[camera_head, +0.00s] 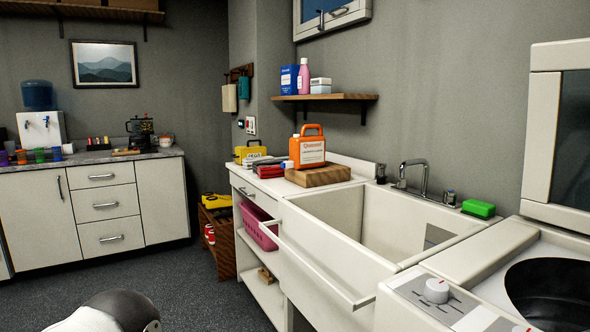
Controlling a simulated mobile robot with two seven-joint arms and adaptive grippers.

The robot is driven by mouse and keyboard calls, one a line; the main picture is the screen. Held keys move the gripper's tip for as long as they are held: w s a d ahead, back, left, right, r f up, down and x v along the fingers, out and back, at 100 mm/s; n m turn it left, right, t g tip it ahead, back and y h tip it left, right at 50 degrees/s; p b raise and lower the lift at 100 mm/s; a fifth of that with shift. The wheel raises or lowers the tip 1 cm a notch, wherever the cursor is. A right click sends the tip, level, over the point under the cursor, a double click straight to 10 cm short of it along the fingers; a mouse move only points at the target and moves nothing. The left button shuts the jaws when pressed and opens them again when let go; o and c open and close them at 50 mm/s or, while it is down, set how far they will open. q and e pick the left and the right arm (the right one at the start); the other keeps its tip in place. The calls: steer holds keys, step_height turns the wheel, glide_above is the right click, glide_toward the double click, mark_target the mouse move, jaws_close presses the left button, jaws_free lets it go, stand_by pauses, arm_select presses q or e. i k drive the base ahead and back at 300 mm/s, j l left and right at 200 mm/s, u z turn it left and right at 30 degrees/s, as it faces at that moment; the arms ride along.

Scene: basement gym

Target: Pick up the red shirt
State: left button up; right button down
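A small red folded cloth, which looks like the red shirt (269,170), lies on the white counter (290,186) left of the sink. It is low and flat, with a dark part at its side, and is partly hidden by the wooden block to its right. My grippers are not in view. Only a rounded white and dark part of my own arm shows at the bottom left, far from the cloth.
An orange jug (308,150) stands on a wooden block (318,176) beside the cloth. A yellow box (249,152) is behind it. The sink (365,225) and a machine with a dial (437,291) fill the right. Open floor (190,285) lies left.

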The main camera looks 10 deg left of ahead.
mark_target(264, 171)
steer(key=i+j+z, duration=0.15)
steer(key=j, duration=0.2)
steer(key=i+j+z, duration=0.3)
steer(key=j, duration=0.5)
steer(key=i+j+z, duration=0.15)
steer(key=i+j, duration=0.15)
steer(key=i+j+z, duration=0.15)
steer(key=j, duration=0.35)
steer(key=j+z, duration=0.15)
steer(key=j, duration=0.3)
steer(key=i+j+z, duration=0.15)
steer(key=j, duration=0.3)
